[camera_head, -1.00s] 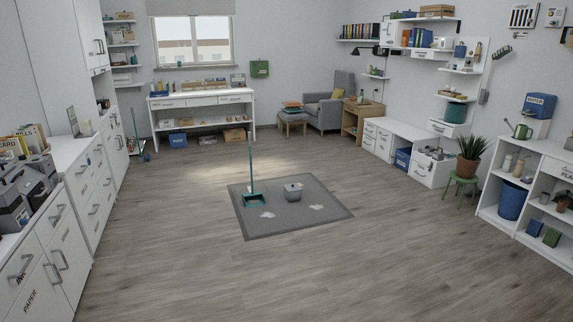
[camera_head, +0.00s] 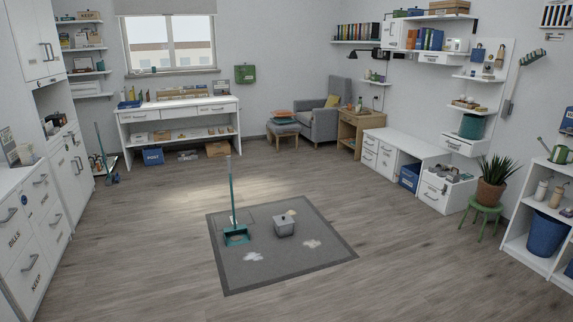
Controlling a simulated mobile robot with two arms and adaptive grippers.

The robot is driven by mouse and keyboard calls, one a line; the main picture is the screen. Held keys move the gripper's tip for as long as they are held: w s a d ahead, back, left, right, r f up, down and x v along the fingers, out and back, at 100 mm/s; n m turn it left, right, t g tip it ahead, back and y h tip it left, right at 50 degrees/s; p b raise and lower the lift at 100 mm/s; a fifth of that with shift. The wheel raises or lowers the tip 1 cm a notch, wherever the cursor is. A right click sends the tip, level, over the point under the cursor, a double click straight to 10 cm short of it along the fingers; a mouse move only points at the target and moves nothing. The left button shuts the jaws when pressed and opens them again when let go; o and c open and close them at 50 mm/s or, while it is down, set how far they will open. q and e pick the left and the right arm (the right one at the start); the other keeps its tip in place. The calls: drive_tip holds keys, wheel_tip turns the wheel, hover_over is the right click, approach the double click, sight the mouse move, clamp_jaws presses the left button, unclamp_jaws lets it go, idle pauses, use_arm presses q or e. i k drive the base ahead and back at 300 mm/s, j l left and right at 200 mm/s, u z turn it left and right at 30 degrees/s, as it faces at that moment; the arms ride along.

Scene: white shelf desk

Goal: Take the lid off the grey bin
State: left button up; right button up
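The grey bin (camera_head: 285,229) stands upright on a dark grey mat (camera_head: 283,268) on the floor, a little right of the picture's middle. Its lid (camera_head: 285,218) is on top, with what looks like a small knob. A teal long-handled dustpan (camera_head: 237,235) stands on the mat to the left of the bin, apart from it. Neither of my grippers shows in the head view, so their state is hidden.
White scraps (camera_head: 253,256) lie on the mat in front of the bin, with another patch (camera_head: 312,243) to its right. The wooden floor (camera_head: 150,255) around the mat is clear. White cabinets (camera_head: 30,225) line the left; a plant (camera_head: 492,180) on a green stool stands right.

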sight(281, 220)
drive_tip(key=i+l, duration=0.1)
drive_tip(key=i, duration=3.55)
drive_tip(key=j+u, duration=0.05)
drive_tip(key=j, duration=0.05)
